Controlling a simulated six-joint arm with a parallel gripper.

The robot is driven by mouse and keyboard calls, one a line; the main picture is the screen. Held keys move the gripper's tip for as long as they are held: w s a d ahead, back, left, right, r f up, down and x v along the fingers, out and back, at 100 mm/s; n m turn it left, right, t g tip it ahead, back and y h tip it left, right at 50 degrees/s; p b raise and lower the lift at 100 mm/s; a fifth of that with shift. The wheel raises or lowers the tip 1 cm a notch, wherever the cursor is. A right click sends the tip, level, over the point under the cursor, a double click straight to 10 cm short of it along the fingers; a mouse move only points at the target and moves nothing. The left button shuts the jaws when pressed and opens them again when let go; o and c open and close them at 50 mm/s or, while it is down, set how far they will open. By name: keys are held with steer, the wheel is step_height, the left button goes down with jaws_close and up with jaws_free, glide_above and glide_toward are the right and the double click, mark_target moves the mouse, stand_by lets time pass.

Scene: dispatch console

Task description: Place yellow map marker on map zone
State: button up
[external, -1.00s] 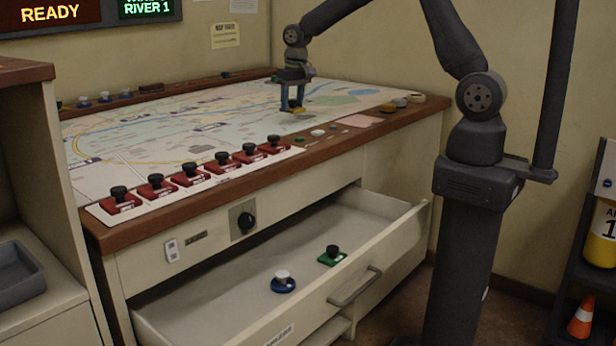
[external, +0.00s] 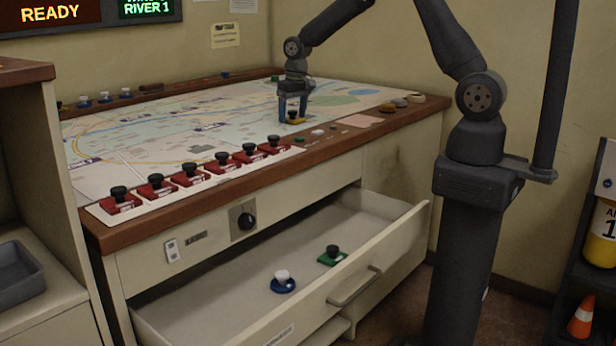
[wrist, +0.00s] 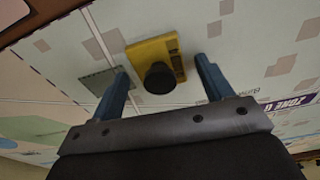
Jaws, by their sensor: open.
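The yellow map marker (external: 296,121) stands at the right part of the big map (external: 190,125), near the front edge of the console. In the wrist view the marker (wrist: 150,48) shows a square yellow base and a round black knob. It appears to rest upright on the map. My gripper (external: 292,116) is down over it, with its blue fingers open on either side of the knob. The wrist view shows gaps between the marker and both fingers of my gripper (wrist: 163,67). A purple zone label (wrist: 285,103) is printed on the map to the right; the zone's outline is not clear.
Several red markers (external: 190,174) with black knobs line the front left edge. An open drawer (external: 230,285) below holds a blue marker (external: 283,282) and a green marker (external: 332,256). Small items (external: 400,102) lie on the wooden rim at the right.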

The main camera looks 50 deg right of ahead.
mark_target(295, 112)
step_height(295, 112, up, 11)
steer(key=s, duration=0.1)
steer(key=shift+s, duration=0.15)
steer(key=shift+r, duration=0.4)
steer(key=shift+c, duration=0.6)
steer(key=shift+s+r, duration=0.1)
steer(key=shift+r, duration=0.15)
steer(key=c, duration=0.3)
